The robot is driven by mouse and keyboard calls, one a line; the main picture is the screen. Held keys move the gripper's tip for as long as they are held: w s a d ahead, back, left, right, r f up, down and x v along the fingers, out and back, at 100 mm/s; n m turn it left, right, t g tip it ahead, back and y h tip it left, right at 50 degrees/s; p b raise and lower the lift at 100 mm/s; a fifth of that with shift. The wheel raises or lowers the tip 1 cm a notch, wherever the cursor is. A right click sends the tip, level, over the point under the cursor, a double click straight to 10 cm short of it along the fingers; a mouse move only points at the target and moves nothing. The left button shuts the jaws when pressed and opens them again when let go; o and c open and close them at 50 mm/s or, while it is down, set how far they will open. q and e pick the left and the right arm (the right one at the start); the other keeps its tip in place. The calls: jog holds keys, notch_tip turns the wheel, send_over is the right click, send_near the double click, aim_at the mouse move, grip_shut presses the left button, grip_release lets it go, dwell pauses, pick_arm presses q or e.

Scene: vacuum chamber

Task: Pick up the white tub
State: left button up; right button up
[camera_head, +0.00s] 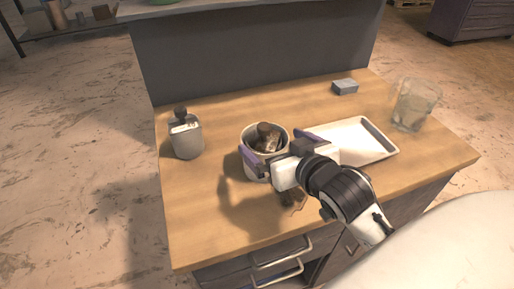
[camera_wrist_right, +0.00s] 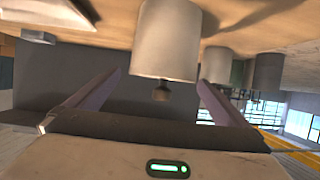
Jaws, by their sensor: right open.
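The white tub (camera_head: 251,134) stands upright on the wooden worktop in the head view, with a dark brown-topped item (camera_head: 268,135) inside it. My right gripper (camera_head: 271,141) is open at the tub, one finger across its near left side and the other to its right. In the right wrist view, which is upside down, the tub (camera_wrist_right: 168,42) shows ahead between the two spread fingers (camera_wrist_right: 159,76). I cannot tell whether either finger touches it. The gripper and wrist hide part of the tub's front. My left gripper is not in view.
A grey flask (camera_head: 187,138) with a dark cap stands left of the tub. A white tray (camera_head: 375,145) lies to the right, partly behind my wrist. A clear container (camera_head: 414,104) and a small grey block (camera_head: 345,87) are farther right. The worktop's front left is clear.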

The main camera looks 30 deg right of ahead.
aim_at(267, 139)
jog(key=x, duration=0.3)
jog(key=shift+f, duration=0.1)
jog(key=shift+a+p+x, duration=0.1)
jog(key=shift+p+x, duration=0.05)
jog(key=shift+x, duration=1.25)
jog(key=shift+a+p+x, duration=0.15)
jog(key=shift+x, duration=1.2)
jog(key=c, duration=0.8)
jog(key=shift+c, duration=0.9)
